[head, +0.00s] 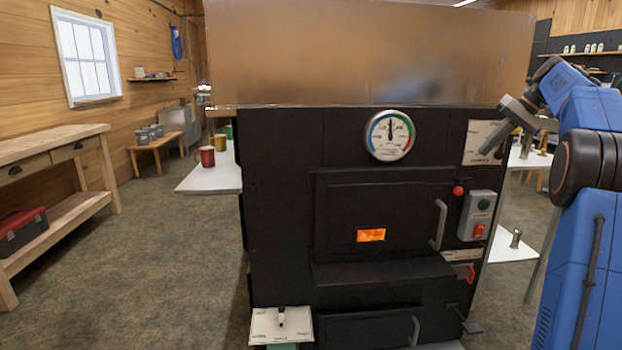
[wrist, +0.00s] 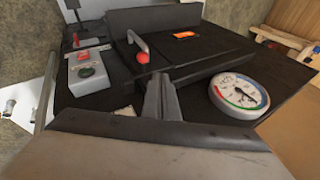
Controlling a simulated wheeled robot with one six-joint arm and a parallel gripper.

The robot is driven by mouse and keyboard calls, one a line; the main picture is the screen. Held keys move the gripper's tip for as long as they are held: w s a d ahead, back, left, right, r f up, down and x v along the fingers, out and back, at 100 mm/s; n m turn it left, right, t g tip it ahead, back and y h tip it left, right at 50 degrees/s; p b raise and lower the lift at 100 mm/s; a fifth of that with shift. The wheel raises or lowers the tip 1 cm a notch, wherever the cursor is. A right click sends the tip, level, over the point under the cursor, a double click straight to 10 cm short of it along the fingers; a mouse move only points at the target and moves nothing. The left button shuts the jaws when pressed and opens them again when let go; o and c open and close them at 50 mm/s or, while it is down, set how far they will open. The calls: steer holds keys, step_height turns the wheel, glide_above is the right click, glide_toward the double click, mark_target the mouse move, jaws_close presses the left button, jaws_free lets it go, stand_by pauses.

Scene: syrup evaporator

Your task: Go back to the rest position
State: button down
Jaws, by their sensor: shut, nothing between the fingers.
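My gripper (head: 490,150) is at the right in the head view, beside the upper right front of the black evaporator (head: 285,190). Its fingers are shut with nothing held. In the wrist view my gripper (wrist: 162,85) points toward the evaporator front, between the red knob (wrist: 142,58) and the round dial gauge (wrist: 239,92). My blue arm fills the right edge of the head view. I cannot tell whether the fingertips touch the front panel.
The switch box (head: 477,215) and firebox door handle (head: 438,224) stick out on the evaporator front. A wooden workbench (head: 60,140) lines the left wall. The floor (head: 170,260) between is clear.

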steer(key=s+a+f+h, duration=0.2)
steer(key=s+a, duration=0.8)
steer(key=a, duration=0.1)
steer(key=s+a+f+h, duration=0.1)
steer(key=s+a+f, duration=0.1)
steer(key=s+a, duration=0.85)
steer(key=s+a+f+n+h, duration=0.1)
steer(key=s+a+f, duration=0.3)
steer(key=s+f, duration=0.7)
steer(key=s+a+f+n+t+h, duration=0.1)
steer(key=s+a+f, duration=0.3)
steer(key=s+f, duration=0.8)
steer(key=s, duration=0.3)
steer(key=shift+s+a+h, duration=0.2)
steer(key=shift+s+h, duration=0.1)
steer(key=shift+s, duration=0.1)
